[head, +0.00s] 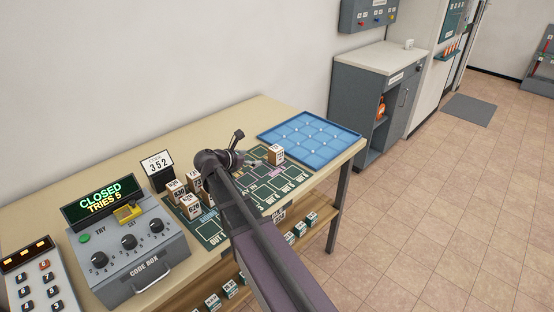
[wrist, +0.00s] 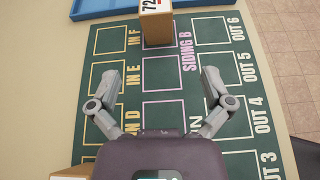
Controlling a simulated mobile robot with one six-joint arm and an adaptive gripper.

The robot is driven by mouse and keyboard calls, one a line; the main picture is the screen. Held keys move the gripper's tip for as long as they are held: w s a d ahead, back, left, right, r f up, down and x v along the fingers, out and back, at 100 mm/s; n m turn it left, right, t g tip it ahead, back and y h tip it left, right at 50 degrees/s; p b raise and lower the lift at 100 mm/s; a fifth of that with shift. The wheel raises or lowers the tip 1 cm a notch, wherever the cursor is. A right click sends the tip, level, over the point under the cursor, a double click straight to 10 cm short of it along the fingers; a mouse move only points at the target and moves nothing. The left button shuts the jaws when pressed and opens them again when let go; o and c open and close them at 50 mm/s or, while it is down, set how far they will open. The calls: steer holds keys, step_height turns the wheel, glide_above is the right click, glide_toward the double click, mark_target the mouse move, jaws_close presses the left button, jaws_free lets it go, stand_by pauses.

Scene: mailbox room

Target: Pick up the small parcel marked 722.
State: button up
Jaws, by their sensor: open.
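A small brown parcel with a white label (wrist: 156,22) stands at the top of the wrist view, at the far end of the pink-outlined column marked SIDING B. Its label shows "72"; the rest of the number is hard to make out. The same parcel (head: 276,154) shows in the head view near the blue tray. My gripper (wrist: 160,78) is open and empty above the green mat (wrist: 112,38). The parcel is ahead of the fingertips, not between them. My arm hides part of the mat in the head view.
A blue divided tray (head: 310,136) lies beyond the parcel at the table's far end. A code box (head: 130,250) reads CLOSED. More parcels sit on the shelf below.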

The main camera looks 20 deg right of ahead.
mark_target(272, 154)
steer(key=shift+w+r+n, duration=0.15)
steer(key=shift+w+n, duration=0.1)
steer(key=shift+n, duration=0.05)
steer(key=b+x, duration=0.3)
steer(key=x, duration=0.4)
steer(key=shift+x, duration=0.85)
steer(key=shift+b+x, duration=1.1)
steer(key=shift+x, duration=1.55)
steer(key=shift+s+r, duration=0.1)
steer(key=c, duration=1.2)
